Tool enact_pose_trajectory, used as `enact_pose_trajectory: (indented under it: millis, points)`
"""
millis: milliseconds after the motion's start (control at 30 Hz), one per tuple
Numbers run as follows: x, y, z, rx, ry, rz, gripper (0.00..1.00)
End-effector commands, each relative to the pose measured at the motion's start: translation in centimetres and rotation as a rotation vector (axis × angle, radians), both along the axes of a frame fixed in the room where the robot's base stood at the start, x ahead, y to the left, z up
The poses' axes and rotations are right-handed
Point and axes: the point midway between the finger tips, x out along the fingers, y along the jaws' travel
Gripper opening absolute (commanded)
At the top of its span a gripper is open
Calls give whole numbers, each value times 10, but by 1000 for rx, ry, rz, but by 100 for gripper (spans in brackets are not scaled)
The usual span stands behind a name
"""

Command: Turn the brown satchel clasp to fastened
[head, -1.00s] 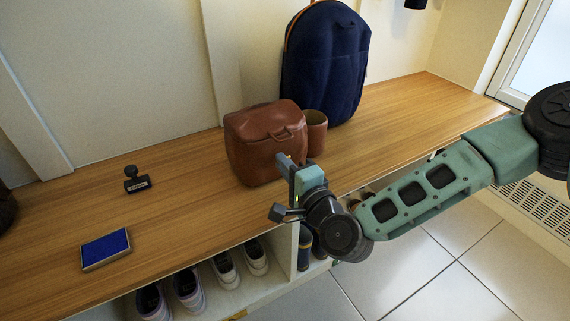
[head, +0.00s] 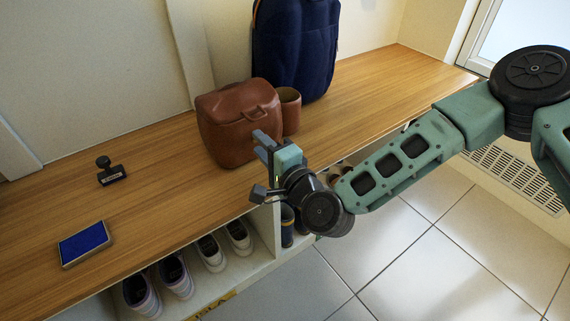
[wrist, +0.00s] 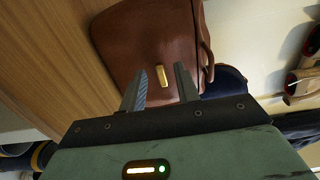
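The brown satchel (head: 232,122) stands upright on the wooden bench, its handle on top; its clasp side is not visible in the head view. In the wrist view the satchel (wrist: 150,40) fills the upper middle, and its brass clasp (wrist: 162,76) shows as a small upright bar on the leather. My gripper (head: 262,168) is in front of the satchel, near the bench's front edge. In the wrist view my gripper (wrist: 160,88) is open, with its two fingers apart and the clasp between and beyond them. I cannot tell whether the fingers touch the leather.
A brown cup (head: 289,108) stands right beside the satchel, with a navy backpack (head: 295,50) behind. A stamp (head: 110,171) and a blue ink pad (head: 84,243) lie on the left of the bench (head: 160,200). Shoes (head: 210,252) sit in cubbies below.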

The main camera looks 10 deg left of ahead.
Motion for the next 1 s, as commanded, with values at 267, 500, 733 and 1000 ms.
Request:
enact_pose_trajectory:
  millis: [267, 500, 733, 1000]
  points:
    - [-36, -43, 3, -1, 6, 2, 32]
    - [-72, -86, 2, -2, 7, 1, 32]
    - [-98, -116, 1, -1, 3, 1, 32]
    - [-107, -128, 0, 1, 2, 0, 32]
